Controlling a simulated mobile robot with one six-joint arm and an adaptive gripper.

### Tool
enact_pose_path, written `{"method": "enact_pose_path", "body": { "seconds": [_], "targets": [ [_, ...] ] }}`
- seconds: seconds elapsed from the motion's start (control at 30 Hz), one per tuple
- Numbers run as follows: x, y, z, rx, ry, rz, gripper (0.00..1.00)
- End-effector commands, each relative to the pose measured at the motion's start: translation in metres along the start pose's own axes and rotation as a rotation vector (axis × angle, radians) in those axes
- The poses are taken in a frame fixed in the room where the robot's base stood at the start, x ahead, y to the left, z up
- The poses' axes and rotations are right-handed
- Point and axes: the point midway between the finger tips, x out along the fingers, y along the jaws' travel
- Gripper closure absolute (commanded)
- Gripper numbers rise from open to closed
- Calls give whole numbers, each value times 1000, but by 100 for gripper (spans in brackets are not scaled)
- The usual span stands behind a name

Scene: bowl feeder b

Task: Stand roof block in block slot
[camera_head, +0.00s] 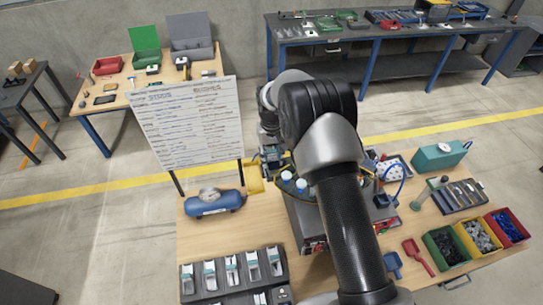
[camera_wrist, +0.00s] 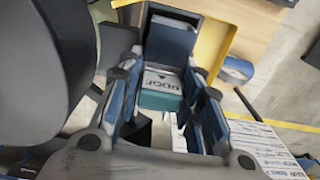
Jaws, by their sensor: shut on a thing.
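The roof block (camera_wrist: 162,88) is between the fingers of my gripper (camera_wrist: 163,98) in the wrist view. It has a white face lettered ROOF and a teal side. My gripper is shut on it, with a blue-grey finger on each side. Just beyond the block is a dark blue upright piece (camera_wrist: 170,42) inside a yellow frame (camera_wrist: 213,45). I cannot tell whether this is the block slot, or whether the block touches it. In the head view my gripper (camera_head: 270,158) is small beside the yellow piece (camera_head: 254,178), and the block is not clear there.
The whiteboard (camera_head: 185,122) stands left of my gripper. My arm hides much of the bench middle. Colored bins (camera_head: 440,248) and a teal box (camera_head: 438,156) are at right. A rack of white-topped pieces (camera_head: 235,275) is at front.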

Motion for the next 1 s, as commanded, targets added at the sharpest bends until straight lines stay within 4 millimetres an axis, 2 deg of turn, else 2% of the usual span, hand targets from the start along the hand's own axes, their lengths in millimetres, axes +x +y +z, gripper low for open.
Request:
{"method": "enact_pose_path", "body": {
  "seconds": [0.2, 0.23, 0.5, 0.83, 1.0],
  "targets": [
    [5, 0, 0, 0, 0, 0, 98],
    [4, 0, 0, 0, -1, 0, 65],
    [3, 0, 0, 0, -1, 0, 47],
    [2, 0, 0, 0, 0, 0, 47],
    [-15, 0, -2, 0, 5, 0, 47]
  ]
}}
